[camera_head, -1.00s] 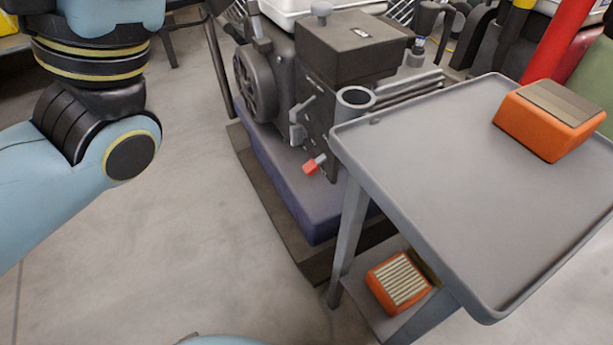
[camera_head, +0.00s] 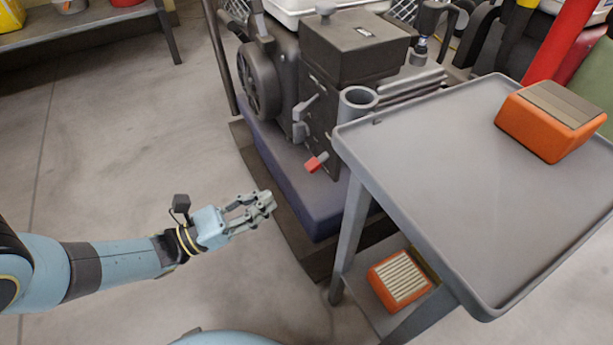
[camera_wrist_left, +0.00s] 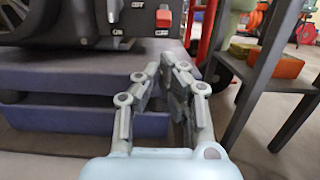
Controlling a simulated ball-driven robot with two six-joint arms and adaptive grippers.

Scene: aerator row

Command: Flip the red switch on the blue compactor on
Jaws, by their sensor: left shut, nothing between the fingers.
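The blue compactor (camera_head: 290,185) has a dark grey body on a blue base and stands at the centre in the head view. Its red switch (camera_head: 316,162) sticks out low on the front of the body. The red switch (camera_wrist_left: 163,18) also shows near the top of the left wrist view, above the fingers. My left gripper (camera_head: 268,200) is shut and empty, in front of the blue base, left of and lower in the picture than the switch. Its fingers (camera_wrist_left: 164,68) point toward the machine, apart from the switch. My right gripper is not in view.
A grey cart (camera_head: 430,170) stands close at the right of the switch, with an orange box (camera_head: 550,120) on top and another orange item (camera_head: 400,278) on its lower shelf. A shelf (camera_head: 95,36) is at the far left. The floor left of the compactor is clear.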

